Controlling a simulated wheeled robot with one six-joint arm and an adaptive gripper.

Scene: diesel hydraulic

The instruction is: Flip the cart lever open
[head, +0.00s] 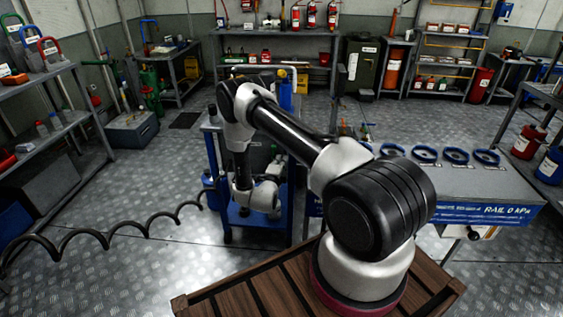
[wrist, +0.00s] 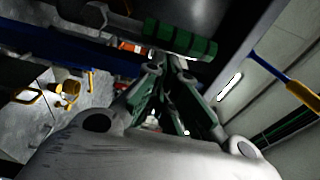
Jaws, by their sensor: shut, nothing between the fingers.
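The blue cart (head: 256,222) stands left of centre in the head view, partly hidden behind my arm. My wrist reaches down at its near side, and the gripper itself cannot be made out there. In the wrist view my gripper (wrist: 168,72) is shut and empty. A green ribbed grip (wrist: 180,38) on a grey bar (wrist: 122,24) lies just beyond the fingertips; it may be the cart lever. I cannot tell whether the fingers touch it. A blue rod with a yellow handle (wrist: 303,93) is at the right. No lever is clearly distinguishable in the head view.
A blue bench labelled RAIL 0 kPa (head: 500,212) with several blue handwheels (head: 456,155) stands right of the cart. A black coiled hose (head: 105,238) crosses the floor at left. Shelves (head: 50,75) line the left side. Open floor (head: 175,190) lies left of the cart.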

